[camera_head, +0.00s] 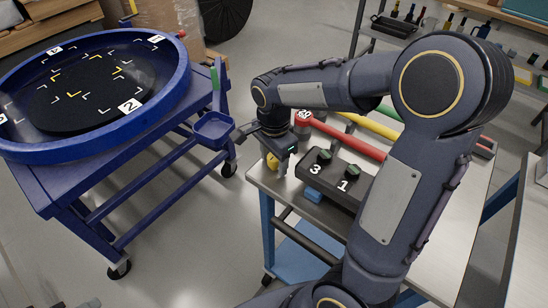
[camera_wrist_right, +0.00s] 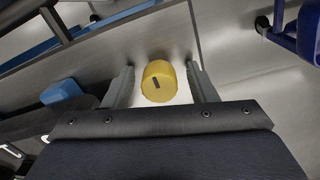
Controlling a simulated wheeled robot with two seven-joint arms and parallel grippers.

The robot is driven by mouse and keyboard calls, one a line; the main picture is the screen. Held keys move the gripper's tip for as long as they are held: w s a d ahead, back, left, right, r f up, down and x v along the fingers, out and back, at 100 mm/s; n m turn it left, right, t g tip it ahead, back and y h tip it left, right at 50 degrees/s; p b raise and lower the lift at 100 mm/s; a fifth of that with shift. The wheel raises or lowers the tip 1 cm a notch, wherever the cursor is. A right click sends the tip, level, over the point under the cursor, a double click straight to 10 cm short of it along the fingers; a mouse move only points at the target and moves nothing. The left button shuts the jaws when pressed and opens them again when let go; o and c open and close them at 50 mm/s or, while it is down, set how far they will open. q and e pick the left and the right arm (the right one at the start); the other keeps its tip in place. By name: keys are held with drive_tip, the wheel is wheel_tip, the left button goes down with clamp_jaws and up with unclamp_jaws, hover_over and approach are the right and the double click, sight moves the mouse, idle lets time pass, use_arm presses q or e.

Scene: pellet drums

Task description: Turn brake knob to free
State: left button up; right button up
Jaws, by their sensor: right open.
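The yellow brake knob (camera_wrist_right: 158,86) is a round cap with a short dark mark on its face. It sits between the two fingers of my right gripper (camera_wrist_right: 162,76) in the right wrist view, with a gap on each side. The gripper is open. In the head view the yellow knob (camera_head: 272,161) shows at the left corner of the metal bench, partly hidden by my right gripper (camera_head: 281,158) above it. Which setting the dark mark points to cannot be read. My left gripper is not in view.
A black box with green knobs (camera_head: 335,174), marked 3 and 1, stands on the metal bench (camera_head: 262,178) beside the gripper. Red and yellow bars lie behind. A blue cart (camera_head: 95,172) with a round tray stands left.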

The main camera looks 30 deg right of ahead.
wheel_tip(320, 180, up, 8)
drive_tip(key=shift+f, duration=0.1)
idle(0.4)
idle(0.5)
